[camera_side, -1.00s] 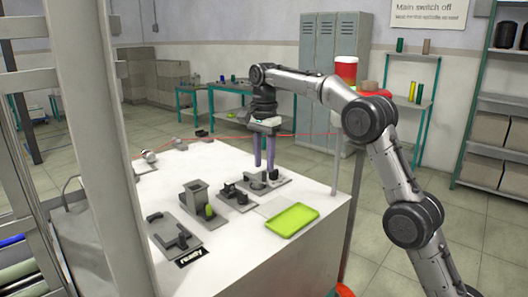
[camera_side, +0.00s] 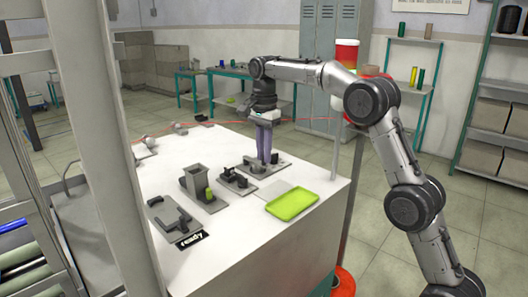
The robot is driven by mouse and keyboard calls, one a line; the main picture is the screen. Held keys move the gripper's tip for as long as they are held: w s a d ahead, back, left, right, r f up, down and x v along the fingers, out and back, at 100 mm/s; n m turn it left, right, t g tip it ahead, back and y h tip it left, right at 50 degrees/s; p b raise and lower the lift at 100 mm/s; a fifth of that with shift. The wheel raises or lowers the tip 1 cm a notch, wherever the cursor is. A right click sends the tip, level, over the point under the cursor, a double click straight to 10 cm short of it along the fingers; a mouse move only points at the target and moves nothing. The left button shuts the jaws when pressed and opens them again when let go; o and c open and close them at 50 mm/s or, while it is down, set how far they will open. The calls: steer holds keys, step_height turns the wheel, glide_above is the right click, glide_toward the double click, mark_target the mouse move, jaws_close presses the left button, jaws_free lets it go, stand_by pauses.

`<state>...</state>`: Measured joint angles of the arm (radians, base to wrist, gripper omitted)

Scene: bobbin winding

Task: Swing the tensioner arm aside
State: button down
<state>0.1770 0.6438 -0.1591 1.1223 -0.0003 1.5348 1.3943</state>
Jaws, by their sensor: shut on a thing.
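My gripper (camera_side: 266,158) points straight down over the farthest grey base plate (camera_side: 282,164) of the row on the white table. Its two purple fingers are close together, shut on a small part on that plate. The fingers hide most of the part, so its shape is unclear; I take it for the tensioner arm. A dark post stands on the plate just right of the fingertips. A red thread (camera_side: 313,119) runs across the scene at the height of my gripper's body.
Beside it stand a plate with dark parts (camera_side: 233,180), a grey block fixture (camera_side: 194,178) with a green piece, and a fixture with a dark handle (camera_side: 183,217) behind a "ready" label (camera_side: 191,241). A yellow-green tray (camera_side: 292,206) lies near the table's right edge. The front tabletop is clear.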

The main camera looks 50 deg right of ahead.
steer(key=shift+a, duration=0.2)
steer(key=shift+w+a, duration=0.2)
steer(key=shift+a, duration=0.65)
steer(key=shift+w+a, duration=0.3)
steer(key=shift+a, duration=0.05)
steer(key=c, duration=0.9)
jaws_free()
